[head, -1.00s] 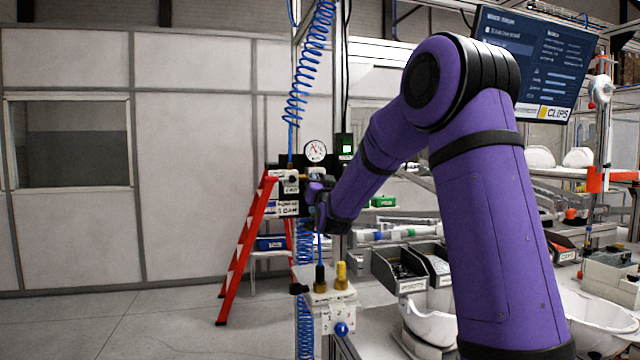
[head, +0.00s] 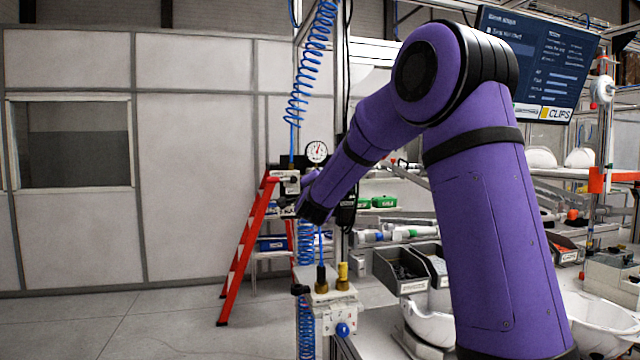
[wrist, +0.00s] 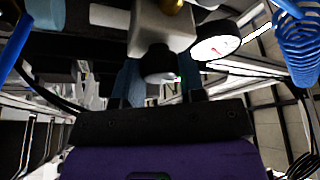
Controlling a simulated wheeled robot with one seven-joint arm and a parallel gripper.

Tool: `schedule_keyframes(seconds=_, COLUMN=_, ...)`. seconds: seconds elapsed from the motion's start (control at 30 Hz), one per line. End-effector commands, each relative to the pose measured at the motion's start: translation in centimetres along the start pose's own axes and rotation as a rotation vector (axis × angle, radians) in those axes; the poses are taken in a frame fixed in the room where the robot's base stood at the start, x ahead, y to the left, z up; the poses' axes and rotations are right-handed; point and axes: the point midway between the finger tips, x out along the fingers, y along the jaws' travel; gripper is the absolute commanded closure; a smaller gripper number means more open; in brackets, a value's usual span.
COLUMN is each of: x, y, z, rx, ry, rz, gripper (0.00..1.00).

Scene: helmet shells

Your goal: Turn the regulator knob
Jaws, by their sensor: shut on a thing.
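The regulator is a pale grey block (wrist: 163,28) in the wrist view, with a black round knob (wrist: 160,63) on its near end. My gripper (wrist: 160,80) has a finger on each side of this knob and is shut on it. A white round gauge (wrist: 217,42) with a red needle sits right of the block. In the head view the gauge (head: 317,152) stands above my gripper (head: 303,192), its needle pointing about straight up. The knob is hidden behind my wrist in the head view.
A valve block (head: 338,318) with a blue knob and yellow fitting stands below my gripper. Coiled blue hose (head: 308,70) hangs close above. A red stepladder (head: 247,250) stands behind left. Bins (head: 400,268) and white shells (head: 600,322) lie to the right. The floor at left is clear.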

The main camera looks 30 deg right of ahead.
Motion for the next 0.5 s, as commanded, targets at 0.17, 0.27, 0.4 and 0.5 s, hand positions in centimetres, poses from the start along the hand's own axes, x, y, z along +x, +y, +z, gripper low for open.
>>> schedule_keyframes(seconds=0.17, x=-0.02, y=-0.06, z=-0.01, rx=0.090, ry=0.000, rz=0.038, gripper=0.86)
schedule_keyframes(seconds=0.27, x=0.00, y=-0.06, z=-0.04, rx=0.125, ry=0.000, rz=0.053, gripper=0.86)
schedule_keyframes(seconds=0.4, x=0.02, y=-0.04, z=-0.05, rx=0.157, ry=0.001, rz=0.067, gripper=0.86)
schedule_keyframes(seconds=0.5, x=0.02, y=-0.05, z=-0.06, rx=0.169, ry=0.001, rz=0.072, gripper=0.86)
